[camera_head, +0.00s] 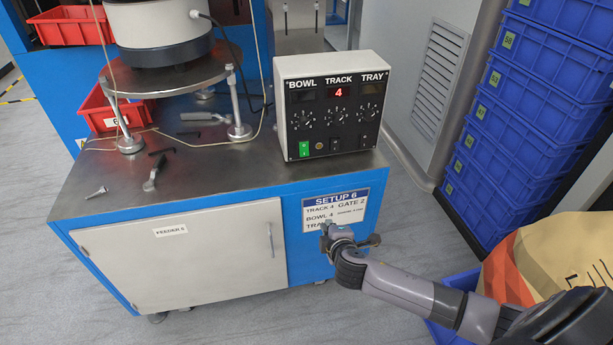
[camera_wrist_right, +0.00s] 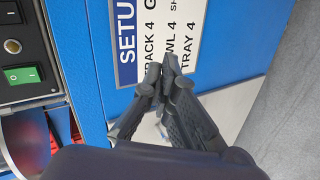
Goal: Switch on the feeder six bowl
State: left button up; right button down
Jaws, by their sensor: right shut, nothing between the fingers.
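The grey control box (camera_head: 333,70) stands on the feeder table, labelled BOWL, TRACK and TRAY. Only the TRACK display (camera_head: 338,92) glows, with a red 4; the BOWL display (camera_head: 304,96) is dark. A green rocker switch (camera_head: 304,149) sits under the BOWL dial (camera_head: 302,119); I cannot tell its position. It also shows in the right wrist view (camera_wrist_right: 24,75). The white feeder bowl unit (camera_head: 165,38) is at upper left, its top cut off. My right gripper (camera_head: 328,227) is shut and empty before the SETUP 6 card (camera_head: 340,200), below and apart from the box. My left gripper is out of view.
The steel table top (camera_head: 225,175) holds loose tools and a red bin (camera_head: 105,115) at left. Stacked blue crates (camera_head: 530,90) stand at right. Floor shows between table and crates.

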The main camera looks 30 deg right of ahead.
aim_at(304, 156)
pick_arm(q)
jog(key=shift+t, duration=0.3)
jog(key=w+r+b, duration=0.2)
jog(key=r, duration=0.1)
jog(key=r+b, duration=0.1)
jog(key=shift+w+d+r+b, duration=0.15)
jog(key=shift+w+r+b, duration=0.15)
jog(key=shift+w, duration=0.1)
pick_arm(e)
jog(key=a+r+n+t, duration=0.1)
jog(key=a+r+t, duration=0.1)
jog(key=r, duration=0.5)
jog(key=a+r+n+t, duration=0.1)
jog(key=r+t, duration=0.1)
jog(key=r, duration=0.6)
jog(key=shift+s+a+t, duration=0.25)
jog(key=shift+a+t, duration=0.05)
jog(key=shift+a, duration=0.05)
